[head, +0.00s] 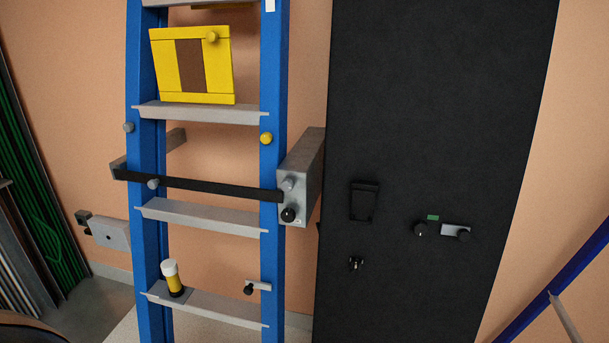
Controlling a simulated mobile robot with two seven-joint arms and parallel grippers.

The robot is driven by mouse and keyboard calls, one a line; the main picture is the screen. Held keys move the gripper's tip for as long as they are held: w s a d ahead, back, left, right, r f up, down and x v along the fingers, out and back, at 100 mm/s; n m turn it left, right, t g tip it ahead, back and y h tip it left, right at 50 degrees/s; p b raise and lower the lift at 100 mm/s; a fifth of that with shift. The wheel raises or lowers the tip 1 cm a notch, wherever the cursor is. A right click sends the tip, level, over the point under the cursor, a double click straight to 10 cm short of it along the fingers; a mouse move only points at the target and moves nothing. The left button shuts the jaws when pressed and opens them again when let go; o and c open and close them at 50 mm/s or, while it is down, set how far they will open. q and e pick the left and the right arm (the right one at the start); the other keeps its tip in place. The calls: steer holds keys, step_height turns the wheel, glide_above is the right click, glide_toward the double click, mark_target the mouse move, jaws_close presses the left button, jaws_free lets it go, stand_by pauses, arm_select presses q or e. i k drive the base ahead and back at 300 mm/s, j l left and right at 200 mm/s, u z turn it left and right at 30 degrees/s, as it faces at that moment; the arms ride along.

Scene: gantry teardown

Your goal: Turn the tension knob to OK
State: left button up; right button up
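Several knobs show, and no readable label tells which one is the tension knob. A round black knob (420,229) sits on the tall black panel (430,120), with a small green mark (433,217) just above its right side. Another dark knob (463,234) is at the right end of a light plate (449,230). A black knob (289,214) is low on the grey box (304,175) beside the ladder. A small black knob (249,289) is near the ladder's lower right rail. Neither gripper is in view.
A blue ladder (272,90) stands at left centre with a black strap (215,188) across it. A yellow panel (218,75) and a yellow-black cylinder (173,282) are on it. Blue rails (535,305) slant at lower right.

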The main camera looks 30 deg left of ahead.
mark_target(288, 214)
steer(key=i+l+u, duration=0.2)
steer(key=l, duration=0.2)
steer(key=l+u, duration=0.15)
steer(key=l, duration=0.2)
steer(key=i+l+u, duration=0.2)
steer(key=l, duration=0.2)
steer(key=k, duration=0.05)
